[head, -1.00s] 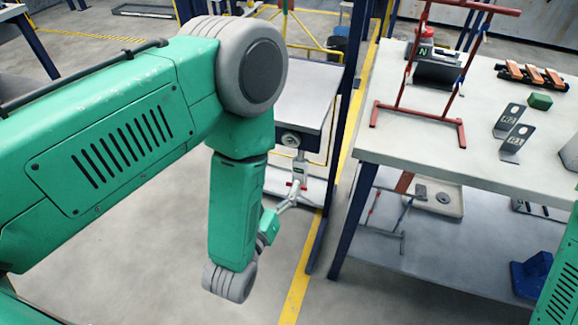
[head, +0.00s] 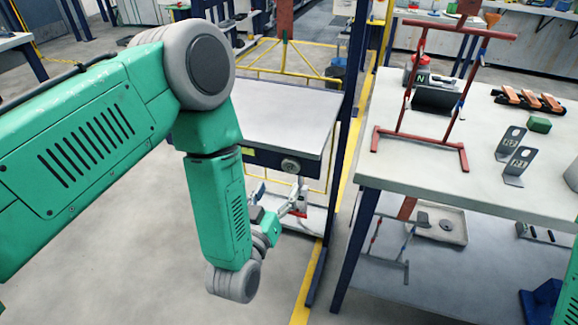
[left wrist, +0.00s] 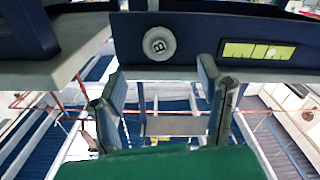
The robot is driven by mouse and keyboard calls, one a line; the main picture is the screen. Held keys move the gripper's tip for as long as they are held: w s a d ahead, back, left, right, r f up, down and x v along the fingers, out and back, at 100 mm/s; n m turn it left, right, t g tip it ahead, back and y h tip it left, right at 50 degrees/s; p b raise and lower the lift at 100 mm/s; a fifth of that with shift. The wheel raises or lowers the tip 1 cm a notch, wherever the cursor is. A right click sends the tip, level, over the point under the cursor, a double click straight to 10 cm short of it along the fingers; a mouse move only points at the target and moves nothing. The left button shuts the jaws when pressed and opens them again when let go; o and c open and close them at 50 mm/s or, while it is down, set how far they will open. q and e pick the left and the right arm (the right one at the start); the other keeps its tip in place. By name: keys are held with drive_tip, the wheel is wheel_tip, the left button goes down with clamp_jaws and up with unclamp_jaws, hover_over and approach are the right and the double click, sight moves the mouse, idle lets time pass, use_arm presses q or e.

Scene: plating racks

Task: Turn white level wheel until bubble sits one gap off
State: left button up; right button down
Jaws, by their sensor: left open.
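The white level wheel (head: 291,165) is a round knob on the front edge of a grey-topped stand (head: 262,117). In the left wrist view the wheel (left wrist: 158,44) carries a letter B and sits on a dark blue rail. A yellow-green level vial (left wrist: 258,52) is right of it, with dark marks; I cannot tell the bubble's exact place. My left gripper (head: 280,192) is open and empty, below the wheel in the head view. In the left wrist view its fingers (left wrist: 158,82) stand apart, beneath the wheel, with no visible contact. My right gripper is out of view.
A worktable (head: 385,155) on the right holds a red frame (head: 440,90), a green block (head: 540,125) and grey label plates (head: 516,160). A blue post (head: 350,110) stands between stand and table. The floor in front is clear.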

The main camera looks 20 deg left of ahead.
sight(290, 168)
use_arm(q)
drive_tip(key=w, duration=0.7)
drive_tip(key=shift+w+d, duration=0.2)
drive_tip(key=shift+w, duration=0.2)
